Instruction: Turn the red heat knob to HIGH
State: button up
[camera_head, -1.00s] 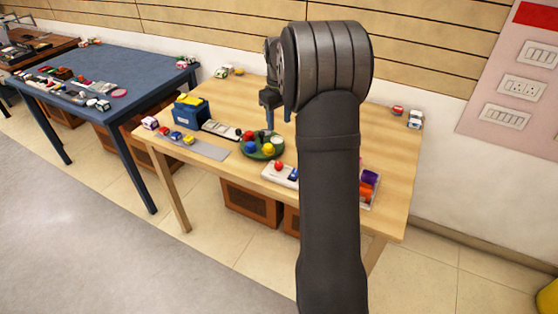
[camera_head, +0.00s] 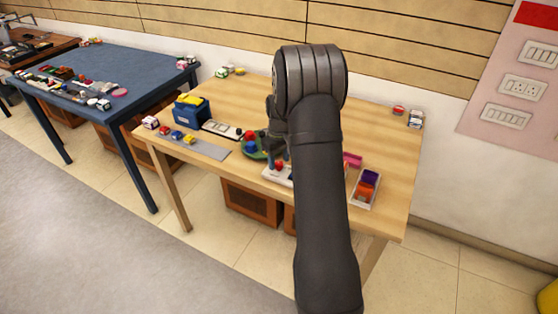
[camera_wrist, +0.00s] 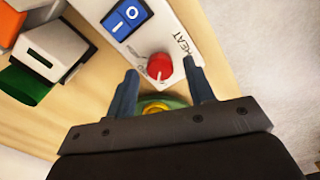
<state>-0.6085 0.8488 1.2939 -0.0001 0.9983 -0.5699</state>
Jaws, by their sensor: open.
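The red heat knob (camera_wrist: 160,67) sits on a white panel (camera_wrist: 178,18) marked HEAT, in the wrist view. It also shows small in the head view (camera_head: 279,166), with the panel (camera_head: 272,176) at the table's front edge. A blue rocker switch (camera_wrist: 127,18) is beside the knob. My gripper (camera_wrist: 160,72) is open, with one finger on each side of the knob in the wrist view. I cannot tell whether the fingers touch it. In the head view my gripper (camera_head: 279,158) is low over the panel. The knob's setting marks are mostly hidden.
A tray with purple and orange blocks (camera_head: 366,187) is to the right. A blue box (camera_head: 190,112) and a grey strip (camera_head: 205,149) lie left.

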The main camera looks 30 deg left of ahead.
jog(key=shift+f, duration=0.35)
jog(key=c, duration=1)
